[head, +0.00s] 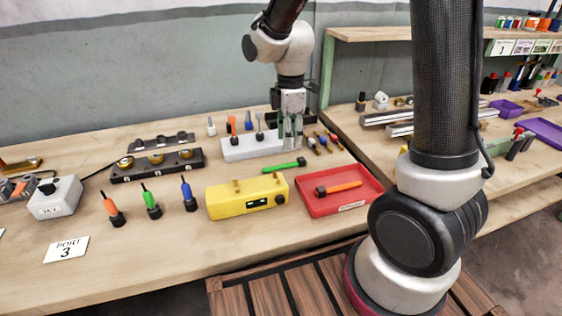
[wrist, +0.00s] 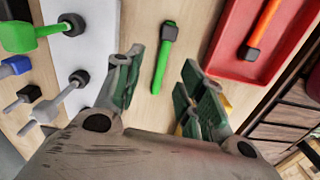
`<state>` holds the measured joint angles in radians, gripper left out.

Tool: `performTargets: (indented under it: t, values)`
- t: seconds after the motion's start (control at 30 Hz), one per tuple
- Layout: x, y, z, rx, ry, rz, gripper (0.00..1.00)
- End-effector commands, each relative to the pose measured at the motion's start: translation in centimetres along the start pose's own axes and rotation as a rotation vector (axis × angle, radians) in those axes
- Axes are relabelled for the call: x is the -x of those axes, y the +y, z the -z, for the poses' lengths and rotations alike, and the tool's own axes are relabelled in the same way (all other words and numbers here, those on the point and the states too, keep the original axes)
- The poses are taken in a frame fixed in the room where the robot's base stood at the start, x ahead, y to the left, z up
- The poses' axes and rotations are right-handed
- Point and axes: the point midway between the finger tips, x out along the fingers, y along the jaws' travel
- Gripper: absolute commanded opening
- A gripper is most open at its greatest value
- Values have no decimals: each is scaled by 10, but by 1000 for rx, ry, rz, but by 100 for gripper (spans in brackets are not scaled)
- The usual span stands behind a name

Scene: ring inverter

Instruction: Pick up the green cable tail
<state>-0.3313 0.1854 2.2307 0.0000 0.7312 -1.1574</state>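A green cable tail (head: 285,166) with a black end lies on the bare table between the white block (head: 232,150) and the yellow box (head: 235,203). My gripper (head: 291,143) points down above the table, behind the tail in the head view. In the wrist view the tail (wrist: 164,60) shows in the gap between my two green-padded fingers (wrist: 160,88), its black end upward. My gripper is open and empty. It looks apart from the tail; the exact height is hard to tell. Another green piece (wrist: 30,36) is at the white block.
A red tray (head: 317,207) holding an orange piece stands right of the tail. Upright orange, green and blue pieces (head: 150,205) stand at the front left. A black block (head: 157,170) is behind them. Several small coloured tools (head: 325,142) lie right of my gripper.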

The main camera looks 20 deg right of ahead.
Motion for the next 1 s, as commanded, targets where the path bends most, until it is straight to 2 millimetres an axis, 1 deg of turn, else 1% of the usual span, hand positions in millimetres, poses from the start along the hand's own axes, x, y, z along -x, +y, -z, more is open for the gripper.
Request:
performTargets:
  t: [0.07,0.17,0.37,0.6,0.67,0.77,0.93,0.97,1.0]
  values:
    - [0,1,0,52,2,-5,39]
    - [-7,1,0,84,2,-4,39]
    - [-31,-1,0,85,1,-3,39]
    - [-67,-6,0,83,1,-2,39]
    - [-74,-6,0,83,1,-2,39]
    - [-78,-6,0,83,2,-5,39]
    - [-78,-6,0,82,2,-6,39]
    - [-78,-6,0,82,2,-6,37]
    - [-78,-6,0,82,2,-6,30]
